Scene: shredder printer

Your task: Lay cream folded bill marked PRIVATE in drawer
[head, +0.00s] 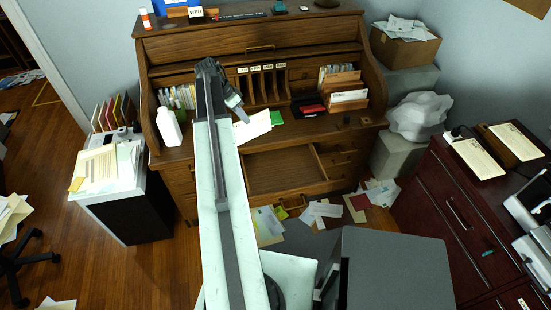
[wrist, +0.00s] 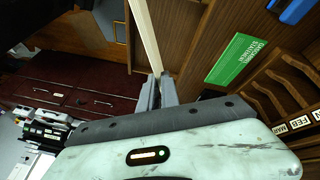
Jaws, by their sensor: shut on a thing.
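The cream folded bill (head: 255,126) is held by my gripper (head: 237,112) near the front edge of the desktop in the head view. In the wrist view the bill (wrist: 147,38) is seen nearly edge-on, rising from between the fingers of my gripper (wrist: 160,88), which are shut on it. Its PRIVATE marking cannot be read from here. The desk drawer (head: 316,160) is pulled open below and to the right of the bill, and its visible floor looks bare. My arm hides part of the desk to the left.
A green card (head: 277,117) lies on the desktop right of the bill; it also shows in the wrist view (wrist: 237,60). A white bottle (head: 168,127) stands at the left. Pigeonholes (head: 265,86) rise behind. Loose papers (head: 320,212) litter the floor below the drawer. A dark red cabinet (head: 455,205) stands right.

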